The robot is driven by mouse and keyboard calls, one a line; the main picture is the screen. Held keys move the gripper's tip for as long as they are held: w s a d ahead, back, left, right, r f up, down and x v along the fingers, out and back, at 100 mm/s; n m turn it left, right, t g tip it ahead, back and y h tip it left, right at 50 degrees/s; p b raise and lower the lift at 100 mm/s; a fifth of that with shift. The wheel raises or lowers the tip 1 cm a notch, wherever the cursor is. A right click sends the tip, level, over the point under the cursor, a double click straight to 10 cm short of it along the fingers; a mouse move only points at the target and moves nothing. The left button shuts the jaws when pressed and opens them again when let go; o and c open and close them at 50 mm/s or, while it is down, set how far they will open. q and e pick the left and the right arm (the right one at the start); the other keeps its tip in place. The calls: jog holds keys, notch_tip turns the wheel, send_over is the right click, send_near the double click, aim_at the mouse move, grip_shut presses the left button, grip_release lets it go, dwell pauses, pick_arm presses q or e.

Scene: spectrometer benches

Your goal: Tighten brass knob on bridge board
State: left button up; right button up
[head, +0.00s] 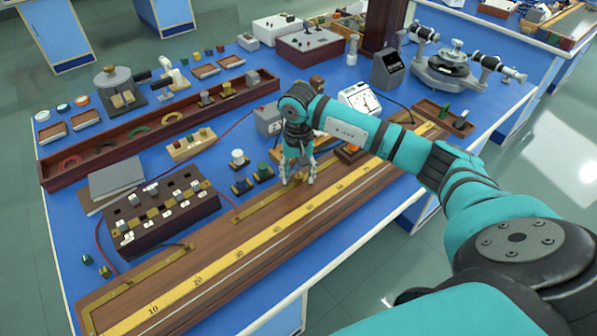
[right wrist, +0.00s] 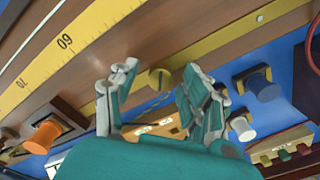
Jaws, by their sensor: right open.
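The bridge board (head: 215,247) is a long brown wooden board with a yellow numbered scale and brass strips. It lies along the front of the blue bench. My right gripper (head: 298,183) points down over the board's middle, with its fingers apart. In the right wrist view, a round slotted brass knob (right wrist: 159,79) shows between and just beyond the open fingertips, on the board's brass strip (right wrist: 195,47). I cannot tell whether a finger touches it. In the head view the gripper hides the knob. My left gripper is not in view.
Small terminals with white (head: 237,158) and green (head: 264,170) tops stand left of the gripper. An orange-topped part (right wrist: 44,134) is on the gripper's other side. A dark resistance box (head: 160,218) and a white meter (head: 360,100) stand close behind the board.

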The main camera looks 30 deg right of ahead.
grip_shut()
dwell(0.4)
